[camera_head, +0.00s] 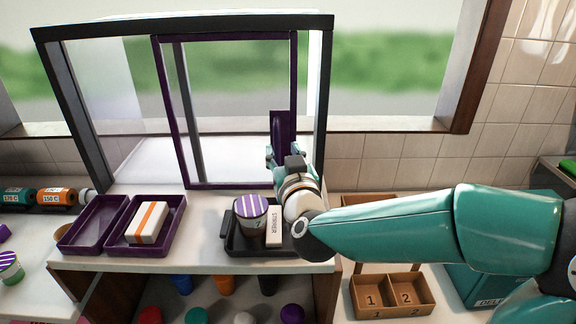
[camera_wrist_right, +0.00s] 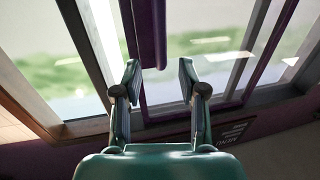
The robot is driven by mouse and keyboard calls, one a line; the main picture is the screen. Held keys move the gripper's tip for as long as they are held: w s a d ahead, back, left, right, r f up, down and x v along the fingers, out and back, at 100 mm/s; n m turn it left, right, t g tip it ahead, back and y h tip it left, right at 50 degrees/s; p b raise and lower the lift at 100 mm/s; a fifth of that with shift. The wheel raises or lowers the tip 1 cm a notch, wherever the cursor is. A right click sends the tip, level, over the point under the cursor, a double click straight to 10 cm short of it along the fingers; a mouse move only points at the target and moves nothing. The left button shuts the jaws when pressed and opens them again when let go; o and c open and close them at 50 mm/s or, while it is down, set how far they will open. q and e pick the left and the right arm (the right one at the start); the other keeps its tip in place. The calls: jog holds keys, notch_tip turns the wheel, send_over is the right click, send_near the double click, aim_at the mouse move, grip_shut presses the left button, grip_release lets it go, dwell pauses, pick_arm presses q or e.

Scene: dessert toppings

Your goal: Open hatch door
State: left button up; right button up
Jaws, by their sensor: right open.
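The hatch door (camera_head: 173,115) is a clear panel in a purple frame, set in a dark-framed hatch (camera_head: 185,24) at the back of the counter. A purple upright handle (camera_head: 284,130) is on the door's right side; it also shows in the right wrist view (camera_wrist_right: 150,30). My right gripper (camera_head: 284,155) is at the handle's lower end. In the right wrist view my right gripper (camera_wrist_right: 159,70) is open, with one finger on each side of the handle's lower end. Contact with the handle cannot be told. My left gripper is not in view.
A black tray (camera_head: 232,243) with a striped cup (camera_head: 251,218) and a white box (camera_head: 274,226) stands below my right arm. Purple trays (camera_head: 75,246) are at the left, one holding a white box with an orange stripe (camera_head: 148,222). A numbered brown box (camera_head: 378,309) is below my forearm.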

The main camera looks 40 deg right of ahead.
jog(key=v, duration=0.5)
